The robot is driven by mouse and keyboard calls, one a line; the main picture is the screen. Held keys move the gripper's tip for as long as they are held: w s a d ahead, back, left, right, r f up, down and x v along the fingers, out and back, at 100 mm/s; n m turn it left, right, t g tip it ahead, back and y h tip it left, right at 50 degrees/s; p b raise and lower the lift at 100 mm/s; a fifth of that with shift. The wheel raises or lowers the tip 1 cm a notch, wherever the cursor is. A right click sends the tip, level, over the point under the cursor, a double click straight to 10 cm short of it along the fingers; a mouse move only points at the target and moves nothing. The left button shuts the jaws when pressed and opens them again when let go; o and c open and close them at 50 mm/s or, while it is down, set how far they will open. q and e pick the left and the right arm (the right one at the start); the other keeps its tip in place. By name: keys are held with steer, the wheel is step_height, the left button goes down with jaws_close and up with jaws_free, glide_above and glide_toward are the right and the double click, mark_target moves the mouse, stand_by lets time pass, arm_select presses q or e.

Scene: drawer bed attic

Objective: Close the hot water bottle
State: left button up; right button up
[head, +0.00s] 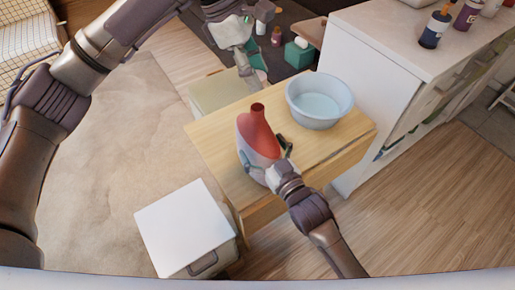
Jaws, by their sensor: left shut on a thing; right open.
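The hot water bottle (258,135) is red with a grey lower part. It stands upright on the wooden table (215,140), with its neck up and a dark opening at the top. My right gripper (266,157) is open at the bottle's lower body, with a finger showing on either side of it. My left gripper (249,78) is above and behind the bottle, apart from it, beyond the table's far edge. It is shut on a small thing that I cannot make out. No stopper shows in the bottle's neck.
A pale blue basin (320,101) with water stands on the table, right of the bottle. A white cabinet (375,60) with bottles on top stands at the right. A white box (185,228) is on the floor at the front left. A teal tissue box (299,53) is at the back.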

mark_target(260, 108)
steer(key=c, duration=1.7)
arm_select(q)
steer(key=shift+f, duration=2.45)
steer(key=shift+f, duration=0.85)
steer(key=shift+d+f, duration=0.1)
steer(key=shift+f, duration=0.45)
